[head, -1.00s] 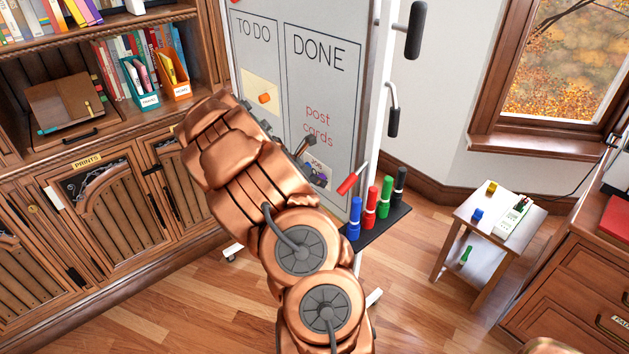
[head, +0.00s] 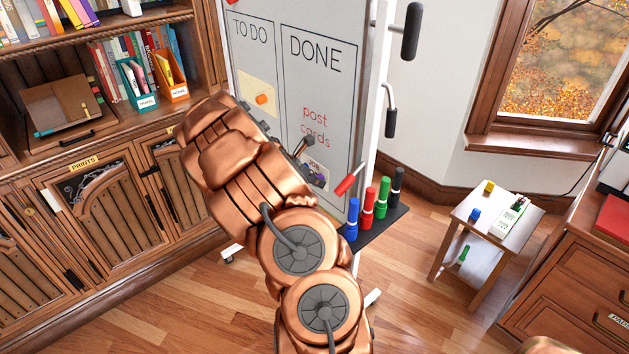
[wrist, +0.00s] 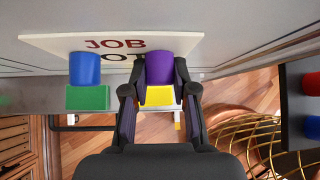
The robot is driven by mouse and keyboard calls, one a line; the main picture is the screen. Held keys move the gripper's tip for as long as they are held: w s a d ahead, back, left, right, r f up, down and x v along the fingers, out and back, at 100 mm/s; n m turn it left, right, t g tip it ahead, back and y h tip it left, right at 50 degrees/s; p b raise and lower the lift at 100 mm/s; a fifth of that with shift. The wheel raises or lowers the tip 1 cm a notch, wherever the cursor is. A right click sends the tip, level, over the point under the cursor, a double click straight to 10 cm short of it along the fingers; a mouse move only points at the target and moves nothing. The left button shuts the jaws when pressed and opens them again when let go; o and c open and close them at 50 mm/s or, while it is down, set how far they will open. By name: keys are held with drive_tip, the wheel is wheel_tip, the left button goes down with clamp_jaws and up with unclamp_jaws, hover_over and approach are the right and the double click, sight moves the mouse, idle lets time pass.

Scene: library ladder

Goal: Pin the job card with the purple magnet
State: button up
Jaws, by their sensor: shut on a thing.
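The job card (wrist: 60,43), white with dark red letters, lies at the whiteboard (head: 262,125) in the wrist view. It also shows partly in the head view (head: 313,166), low in the DONE column. My gripper (wrist: 159,92) is shut on the purple magnet (wrist: 160,66), which is in front of the card's lettering. I cannot tell whether the magnet touches the card. A yellow block (wrist: 160,96) shows just below it between the fingers. A blue piece (wrist: 85,67) stands left of it, above a green block (wrist: 88,98). My arm hides much of the gripper in the head view.
A pale envelope with an orange magnet (head: 262,99) is in the TO DO column. A dark marker tray (head: 385,228) with several markers juts from the board's right edge. A bookcase (head: 100,150) fills the left.

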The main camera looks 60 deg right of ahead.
idle(0.3)
drive_tip(key=o, duration=1)
drive_tip(key=shift+r, duration=0.1)
drive_tip(key=v, duration=1.2)
